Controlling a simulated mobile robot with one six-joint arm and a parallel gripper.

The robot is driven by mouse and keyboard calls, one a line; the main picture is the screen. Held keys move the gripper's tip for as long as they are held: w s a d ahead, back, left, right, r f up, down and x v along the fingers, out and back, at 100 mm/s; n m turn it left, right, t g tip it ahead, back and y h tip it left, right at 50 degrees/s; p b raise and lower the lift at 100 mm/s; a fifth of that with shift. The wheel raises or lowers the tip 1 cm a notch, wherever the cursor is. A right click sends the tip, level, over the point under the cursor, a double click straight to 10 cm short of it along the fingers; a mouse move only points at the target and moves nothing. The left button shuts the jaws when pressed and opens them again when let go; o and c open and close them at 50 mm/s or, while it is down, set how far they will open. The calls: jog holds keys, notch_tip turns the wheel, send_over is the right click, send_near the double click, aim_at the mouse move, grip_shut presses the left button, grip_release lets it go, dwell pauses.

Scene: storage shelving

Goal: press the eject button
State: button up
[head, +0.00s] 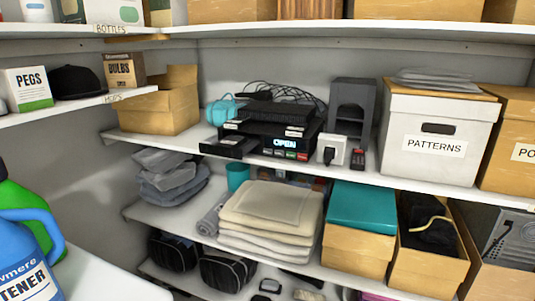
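A black player-like device (258,147) stands on the middle shelf with a lit display (284,143) that appears to read "OPEN". A row of small coloured marks, possibly buttons, runs below the display; I cannot tell which one is the eject button. A flat black tray-like part (228,147) sticks out at the device's left front. Another black box (272,110) rests on top, with dark cables looped behind it. My gripper is not in view.
A white adapter with a black plug (331,150), a small red-and-black item (358,160) and a grey stand (352,112) are right of the device. A cardboard box (160,108) and the PATTERNS box (435,137) flank it. The upper shelf (350,29) overhangs.

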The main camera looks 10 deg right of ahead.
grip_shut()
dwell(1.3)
